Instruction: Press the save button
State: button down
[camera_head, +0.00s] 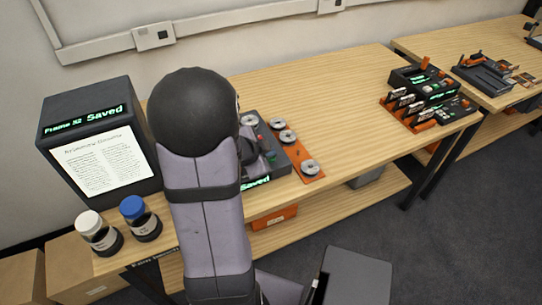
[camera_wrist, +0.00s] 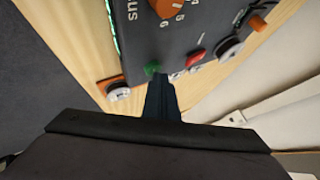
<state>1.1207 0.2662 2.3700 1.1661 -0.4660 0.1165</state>
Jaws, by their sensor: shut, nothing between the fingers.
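The dark device (camera_head: 262,170) stands on the near bench, partly hidden behind my arm; green letters on its front edge read "Saved". In the wrist view its panel (camera_wrist: 170,40) carries an orange dial (camera_wrist: 166,7), a green button (camera_wrist: 152,69) and a red button (camera_wrist: 196,54). No save label is readable by either button. My gripper (camera_wrist: 160,87) is shut and empty, its dark fingertips just below the green button in the wrist view. I cannot tell whether they touch it. A dark display box (camera_head: 95,135) at left shows "Saved" above a lit text page.
Jars with a white lid (camera_head: 89,223) and a blue lid (camera_head: 132,207) stand at the bench's front left. Metal reels (camera_head: 310,167) sit on an orange plate right of the device. Dark units (camera_head: 425,85) stand farther right. The bench (camera_head: 335,100) between is clear.

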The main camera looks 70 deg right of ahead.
jog(key=shift+r, duration=0.1)
jog(key=shift+r+p, duration=0.75)
jog(key=shift+p, duration=0.25)
notch_tip(320, 180, up, 5)
jog(key=p, duration=0.5)
dwell(2.3)
